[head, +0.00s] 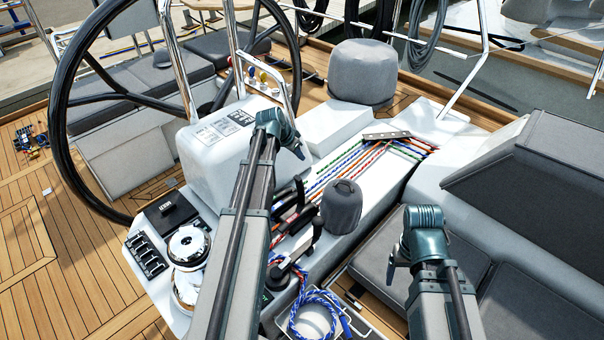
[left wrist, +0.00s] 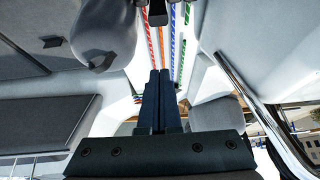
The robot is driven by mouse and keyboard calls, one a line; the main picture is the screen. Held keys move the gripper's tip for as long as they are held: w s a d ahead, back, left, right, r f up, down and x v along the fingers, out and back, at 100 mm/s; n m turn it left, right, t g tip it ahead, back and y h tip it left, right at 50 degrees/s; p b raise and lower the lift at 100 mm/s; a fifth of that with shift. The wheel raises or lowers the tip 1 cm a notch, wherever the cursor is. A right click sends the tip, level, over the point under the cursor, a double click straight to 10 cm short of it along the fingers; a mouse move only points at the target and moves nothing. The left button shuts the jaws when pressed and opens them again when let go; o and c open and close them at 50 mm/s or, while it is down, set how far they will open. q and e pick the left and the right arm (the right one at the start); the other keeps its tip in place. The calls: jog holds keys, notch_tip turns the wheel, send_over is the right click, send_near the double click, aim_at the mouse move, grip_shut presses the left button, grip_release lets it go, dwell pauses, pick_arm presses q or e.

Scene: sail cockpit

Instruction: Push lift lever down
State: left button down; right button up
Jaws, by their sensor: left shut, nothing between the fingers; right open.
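Several black levers (head: 294,214) stand in a row on the white cockpit console, at the near ends of the coloured lines. A separate upright dark lever (head: 283,268) stands nearer to me. No label shows which one is the lift lever. My left gripper (head: 298,150) is above the console, beyond the black levers; my own wrist hides much of it. In the left wrist view its fingers (left wrist: 160,74) are shut and empty, pointing along the lines. A dark block (left wrist: 157,12) shows near that view's top edge. My right gripper (head: 397,258) is open over the grey seat; its fingers are hard to see.
A large black steering wheel (head: 62,110) is at the left. A grey-covered winch (head: 341,206) stands between my arms. Chrome winches (head: 188,246) and a switch panel (head: 146,255) are at lower left. Coiled blue rope (head: 318,308) lies in front. Grey cushions (head: 530,300) fill the right.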

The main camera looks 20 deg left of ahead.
pick_arm(q)
jog(key=shift+f, duration=0.1)
jog(key=b, duration=0.9)
send_over(303, 188)
jog(key=f, duration=0.9)
jog(key=shift+w+a+f, duration=0.1)
jog(key=shift+w+a, duration=0.1)
jog(key=shift+w, duration=0.2)
jog(key=shift+s+a, duration=0.15)
jog(key=shift+s, duration=0.2)
